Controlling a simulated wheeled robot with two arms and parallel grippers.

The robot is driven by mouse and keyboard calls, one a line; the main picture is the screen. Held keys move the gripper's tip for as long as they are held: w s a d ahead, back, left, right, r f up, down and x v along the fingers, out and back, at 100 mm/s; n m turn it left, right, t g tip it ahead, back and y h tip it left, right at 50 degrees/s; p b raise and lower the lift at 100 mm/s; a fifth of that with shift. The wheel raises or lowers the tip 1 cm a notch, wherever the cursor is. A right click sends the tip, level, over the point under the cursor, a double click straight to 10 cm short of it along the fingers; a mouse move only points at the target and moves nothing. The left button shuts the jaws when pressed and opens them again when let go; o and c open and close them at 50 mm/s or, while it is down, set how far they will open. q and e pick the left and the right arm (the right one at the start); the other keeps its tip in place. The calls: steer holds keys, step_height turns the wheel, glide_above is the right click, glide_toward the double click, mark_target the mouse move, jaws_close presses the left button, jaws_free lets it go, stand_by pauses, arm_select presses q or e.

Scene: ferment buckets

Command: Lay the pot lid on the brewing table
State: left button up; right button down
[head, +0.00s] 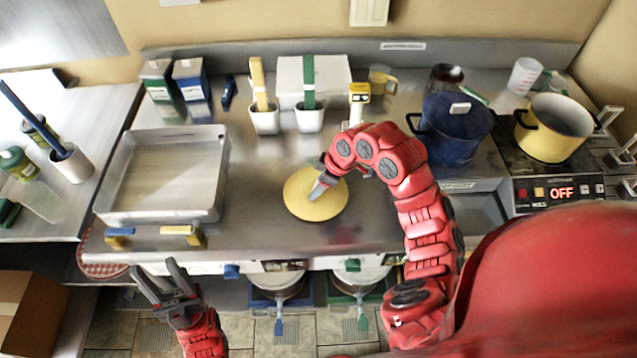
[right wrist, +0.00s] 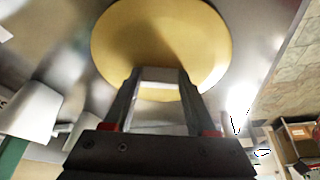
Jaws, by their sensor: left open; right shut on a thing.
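The pot lid is a round yellow disc (head: 318,203) at the middle front of the steel brewing table (head: 262,215). My right gripper (head: 318,190) is shut on it from above. In the right wrist view the yellow lid (right wrist: 165,40) fills the top middle, with the right gripper's fingers (right wrist: 160,88) at its near part. Whether the lid touches the table or hangs just above it I cannot tell. My left gripper (head: 160,280) is open and empty, low in front of the table. The yellow pot (head: 555,130) stands uncovered on the hob at right.
A grey tray (head: 103,205) lies left of the lid. A blue pot (head: 452,140) stands to the right. Two white tubs (head: 264,121) (head: 309,119) stand behind. Blue and yellow clips (head: 119,238) (head: 183,236) lie near the front edge. The steel around the lid is mostly bare.

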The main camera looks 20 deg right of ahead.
steer(key=shift+f, duration=0.15)
steer(key=shift+c, duration=1)
jaws_free()
